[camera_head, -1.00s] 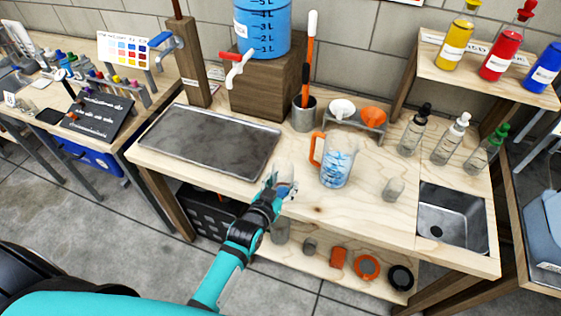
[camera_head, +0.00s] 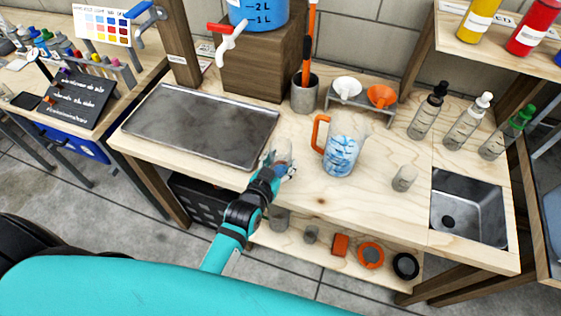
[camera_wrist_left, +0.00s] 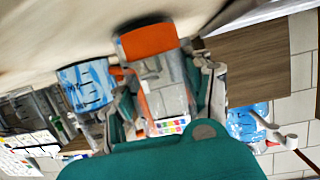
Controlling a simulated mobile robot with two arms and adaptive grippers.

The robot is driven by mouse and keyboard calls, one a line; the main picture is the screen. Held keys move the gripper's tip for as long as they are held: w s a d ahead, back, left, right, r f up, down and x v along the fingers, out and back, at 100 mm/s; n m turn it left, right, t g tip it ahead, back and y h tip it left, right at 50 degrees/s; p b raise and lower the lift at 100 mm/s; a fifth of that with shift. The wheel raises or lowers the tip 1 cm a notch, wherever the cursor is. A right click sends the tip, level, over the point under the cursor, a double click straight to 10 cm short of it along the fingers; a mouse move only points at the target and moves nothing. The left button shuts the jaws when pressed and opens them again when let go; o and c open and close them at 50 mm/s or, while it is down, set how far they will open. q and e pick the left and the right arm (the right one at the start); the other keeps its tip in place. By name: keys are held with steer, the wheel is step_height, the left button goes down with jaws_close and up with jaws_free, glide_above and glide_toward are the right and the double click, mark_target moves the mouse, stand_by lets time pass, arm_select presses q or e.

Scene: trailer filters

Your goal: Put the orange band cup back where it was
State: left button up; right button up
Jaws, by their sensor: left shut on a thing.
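My left gripper (camera_head: 279,172) is shut on the orange band cup, a clear cup (camera_wrist_left: 172,100) with a wide orange band (camera_wrist_left: 148,40) in the left wrist view. In the head view the cup (camera_head: 277,152) is small, pale and partly hidden by the fingers. My gripper holds it near the front edge of the wooden bench, right of the metal tray's front corner and left of the pitcher. Whether it touches the bench is unclear. My right gripper is not in view.
The blue-patterned pitcher (camera_head: 342,152) with an orange handle stands to the right. A small clear cup (camera_head: 404,178) stands beside the sink (camera_head: 468,210). The metal tray (camera_head: 195,122) lies left. A grey holder (camera_head: 305,95) and funnel rack (camera_head: 362,104) stand behind. Bare bench lies in front of the pitcher.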

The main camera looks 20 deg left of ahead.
arm_select(q)
steer(key=shift+f, duration=0.1)
steer(key=o, duration=1.5)
steer(key=shift+f, duration=0.15)
steer(key=shift+r, duration=0.3)
steer(key=v, duration=1.2)
steer(key=shift+b, duration=0.45)
